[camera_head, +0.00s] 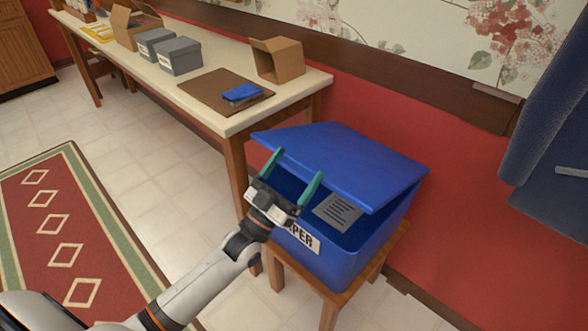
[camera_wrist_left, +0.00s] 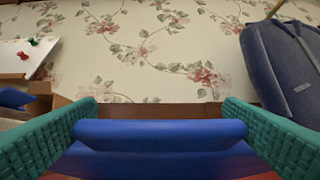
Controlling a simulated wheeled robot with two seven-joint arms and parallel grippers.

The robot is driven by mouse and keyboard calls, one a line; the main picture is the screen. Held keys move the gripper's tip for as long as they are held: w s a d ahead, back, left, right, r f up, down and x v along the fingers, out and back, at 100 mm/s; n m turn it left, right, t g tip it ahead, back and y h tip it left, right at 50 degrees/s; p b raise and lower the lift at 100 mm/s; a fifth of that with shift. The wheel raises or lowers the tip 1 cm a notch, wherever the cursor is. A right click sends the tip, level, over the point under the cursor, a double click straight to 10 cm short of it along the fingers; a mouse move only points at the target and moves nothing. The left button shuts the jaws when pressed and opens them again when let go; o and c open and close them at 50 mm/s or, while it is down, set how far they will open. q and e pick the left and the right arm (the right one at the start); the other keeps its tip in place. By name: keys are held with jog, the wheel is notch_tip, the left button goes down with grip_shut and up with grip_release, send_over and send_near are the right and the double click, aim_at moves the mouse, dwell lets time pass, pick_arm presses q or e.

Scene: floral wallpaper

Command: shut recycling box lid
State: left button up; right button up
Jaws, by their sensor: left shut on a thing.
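The blue recycling box (camera_head: 345,262) stands on a small wooden stool, with a white label ending in "PER" on its front. Its blue lid (camera_head: 350,155) is tilted, raised above the box's rim, with an open gap at the front. My left gripper (camera_head: 298,164) is at the lid's front edge, its green fingers on either side of part of the lid and shut on it. In the left wrist view the blue lid edge (camera_wrist_left: 160,134) spans between the fingers. A grey printed sheet (camera_head: 338,210) shows in the gap. My right gripper is not in view.
A long table (camera_head: 205,105) left of the box holds cardboard boxes, grey boxes (camera_head: 180,57) and a brown board with a blue item. A red wall stands behind the box. Tiled floor and a rug lie at left.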

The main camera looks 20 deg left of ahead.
pick_arm(q)
jog(key=shift+f, duration=0.1)
jog(key=o, duration=1.1)
jog(key=v, duration=1.2)
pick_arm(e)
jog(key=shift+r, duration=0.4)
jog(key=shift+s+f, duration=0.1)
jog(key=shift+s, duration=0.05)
